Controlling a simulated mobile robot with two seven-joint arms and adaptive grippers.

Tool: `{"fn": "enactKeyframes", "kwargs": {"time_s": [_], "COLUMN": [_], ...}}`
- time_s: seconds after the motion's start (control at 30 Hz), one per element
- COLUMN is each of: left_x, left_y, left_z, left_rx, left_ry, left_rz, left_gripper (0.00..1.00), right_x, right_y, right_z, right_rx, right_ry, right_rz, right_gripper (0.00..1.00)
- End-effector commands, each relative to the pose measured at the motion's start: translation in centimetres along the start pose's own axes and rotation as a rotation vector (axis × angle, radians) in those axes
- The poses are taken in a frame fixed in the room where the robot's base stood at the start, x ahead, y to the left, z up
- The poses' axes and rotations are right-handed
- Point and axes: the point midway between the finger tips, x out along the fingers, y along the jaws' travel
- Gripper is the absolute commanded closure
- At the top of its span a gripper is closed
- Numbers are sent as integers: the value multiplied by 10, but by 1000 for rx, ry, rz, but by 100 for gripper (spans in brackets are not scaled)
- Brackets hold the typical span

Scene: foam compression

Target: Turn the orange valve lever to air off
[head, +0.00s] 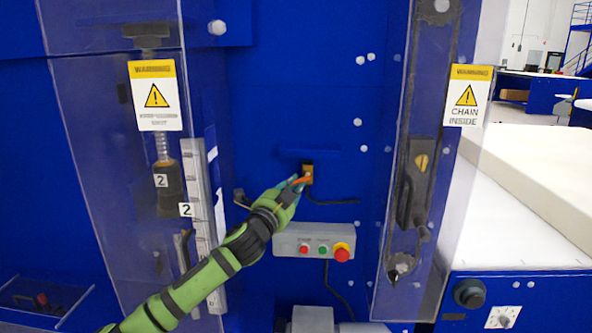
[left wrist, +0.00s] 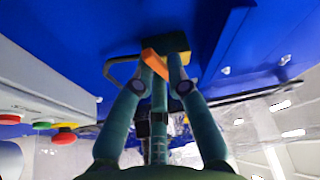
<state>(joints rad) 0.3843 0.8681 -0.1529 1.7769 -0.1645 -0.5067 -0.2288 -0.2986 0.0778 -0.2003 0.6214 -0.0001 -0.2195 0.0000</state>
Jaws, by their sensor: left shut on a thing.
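The orange valve lever (head: 303,180) sits on a small brass-coloured valve body (head: 308,170) on the blue machine panel. In the left wrist view the orange lever (left wrist: 154,64) lies between the fingers, just in front of the valve. My left gripper (head: 298,184) reaches up from the lower left and is shut on the lever. In the left wrist view its teal fingers (left wrist: 160,75) hide part of the lever and valve. The lever's exact angle is hard to tell. My right gripper is not in view.
A grey control box (head: 314,241) with red, green and emergency-stop buttons is just below the valve. Clear guards with warning signs (head: 155,95) (head: 468,95) stand on both sides. A dark hose (head: 335,201) runs right from the valve. A white foam block (head: 535,160) lies at the right.

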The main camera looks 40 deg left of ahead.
Motion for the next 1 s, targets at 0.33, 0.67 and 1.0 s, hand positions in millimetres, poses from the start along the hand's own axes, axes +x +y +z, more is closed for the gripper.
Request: {"fn": "enactKeyframes", "kwargs": {"time_s": [0.33, 0.67, 1.0], "left_x": [1, 1, 1], "left_y": [-16, -16, -14], "left_z": [-2, -1, -1], "left_rx": [236, 340, 357], "left_ry": [0, -1, -1], "left_rz": [97, 139, 146], "left_gripper": [100, 100, 100], "right_x": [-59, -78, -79], "right_y": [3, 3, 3], "right_z": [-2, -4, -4], "right_rx": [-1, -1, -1], "right_ry": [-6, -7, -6], "right_rz": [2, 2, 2], "right_gripper": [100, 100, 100]}}
